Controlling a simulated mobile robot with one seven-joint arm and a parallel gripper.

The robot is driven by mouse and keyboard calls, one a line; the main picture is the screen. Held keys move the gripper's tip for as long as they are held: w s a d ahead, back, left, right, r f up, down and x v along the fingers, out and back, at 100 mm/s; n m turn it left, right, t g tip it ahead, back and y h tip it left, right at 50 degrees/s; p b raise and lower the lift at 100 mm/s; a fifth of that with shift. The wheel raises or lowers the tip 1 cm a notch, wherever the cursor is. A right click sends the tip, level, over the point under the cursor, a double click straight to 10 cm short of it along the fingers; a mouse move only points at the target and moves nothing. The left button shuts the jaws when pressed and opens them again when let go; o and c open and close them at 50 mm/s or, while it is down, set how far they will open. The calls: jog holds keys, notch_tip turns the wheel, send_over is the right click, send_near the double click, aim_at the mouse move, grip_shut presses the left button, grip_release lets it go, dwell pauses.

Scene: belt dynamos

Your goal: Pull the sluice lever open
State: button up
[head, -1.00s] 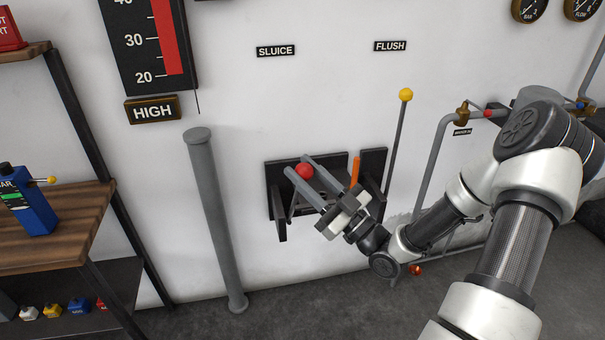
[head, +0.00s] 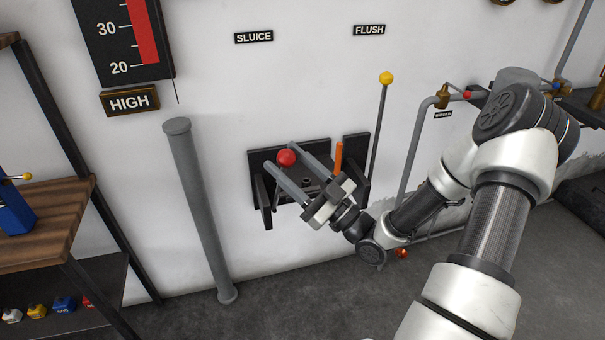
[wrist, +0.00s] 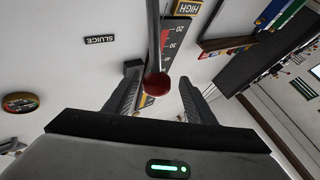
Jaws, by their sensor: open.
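The sluice lever's red ball knob (head: 286,157) is in front of a dark wall bracket (head: 312,151), below the SLUICE sign (head: 254,37). My gripper (head: 280,154) is open, with its two long grey fingers reaching toward the bracket on either side of the knob. In the wrist view the knob (wrist: 157,85) sits between the open fingers (wrist: 160,75), with a visible gap on each side. Its grey rod (wrist: 153,35) runs away from the knob. In the head view my gripper and the bracket hide most of the rod.
The flush lever with a yellow knob (head: 386,78) stands upright to the right. An orange handle (head: 338,156) is close beside my gripper. A grey post (head: 200,210) leans on the left, near a wooden shelf (head: 60,220). Pipes (head: 410,150) run behind my arm.

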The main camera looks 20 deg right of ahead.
jog(key=v, duration=1.7)
jog(key=shift+s, duration=0.2)
